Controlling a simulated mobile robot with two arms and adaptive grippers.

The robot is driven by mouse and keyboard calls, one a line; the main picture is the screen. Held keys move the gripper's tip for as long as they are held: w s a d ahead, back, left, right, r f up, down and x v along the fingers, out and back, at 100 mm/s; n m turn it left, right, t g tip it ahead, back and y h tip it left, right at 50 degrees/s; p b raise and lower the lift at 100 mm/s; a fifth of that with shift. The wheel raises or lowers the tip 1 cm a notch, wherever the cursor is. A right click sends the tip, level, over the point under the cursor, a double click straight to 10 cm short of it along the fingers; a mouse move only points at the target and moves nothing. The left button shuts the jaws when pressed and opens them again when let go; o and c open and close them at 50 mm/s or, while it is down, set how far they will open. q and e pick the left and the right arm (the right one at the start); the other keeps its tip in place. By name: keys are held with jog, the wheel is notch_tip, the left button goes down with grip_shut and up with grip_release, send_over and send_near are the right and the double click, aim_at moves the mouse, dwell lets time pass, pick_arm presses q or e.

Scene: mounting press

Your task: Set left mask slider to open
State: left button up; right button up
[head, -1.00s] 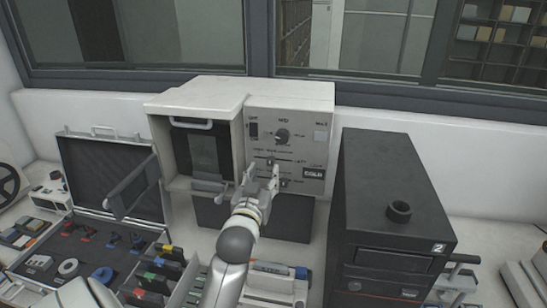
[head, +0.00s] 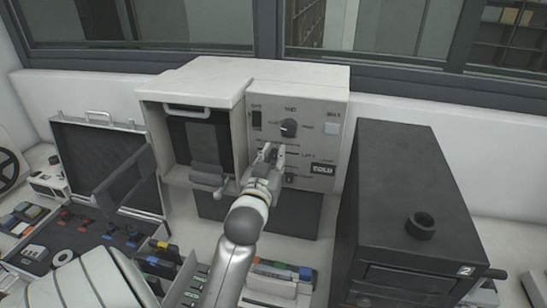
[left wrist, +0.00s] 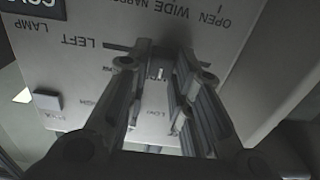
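The mounting press (head: 203,75) stands at the back centre, with a control panel on its right half. In the left wrist view the panel (left wrist: 100,20) shows upside down, with "LEFT" beside a slot and "OPEN", "WIDE" and a partly covered word near the right. My left gripper (head: 269,152) is at this panel around the left slider row. In the left wrist view its fingers (left wrist: 160,68) are apart, with a small dark piece bearing a white mark between them, seemingly the left mask slider (left wrist: 158,72). Contact cannot be told. The fingers cover much of the slot. My right gripper is out of view.
A knob (head: 288,128) sits above the gripper and a "COLD" sign (head: 321,169) to its right. A lever (head: 209,181) juts out on the left. A black cabinet (head: 415,175) stands close on the right. An open case (head: 95,155) lies left.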

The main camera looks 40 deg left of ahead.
aim_at(261, 147)
pick_arm(q)
grip_shut()
jog(key=shift+s+a, duration=0.15)
jog(key=shift+a, duration=0.1)
jog(key=a, duration=0.1)
jog(key=s+a, duration=0.1)
jog(key=a+p, duration=0.1)
jog(key=shift+s+a, duration=0.2)
jog(key=shift+s, duration=0.2)
jog(key=shift+d, duration=0.1)
jog(key=o, duration=0.6)
grip_release()
jog(key=shift+w, duration=0.1)
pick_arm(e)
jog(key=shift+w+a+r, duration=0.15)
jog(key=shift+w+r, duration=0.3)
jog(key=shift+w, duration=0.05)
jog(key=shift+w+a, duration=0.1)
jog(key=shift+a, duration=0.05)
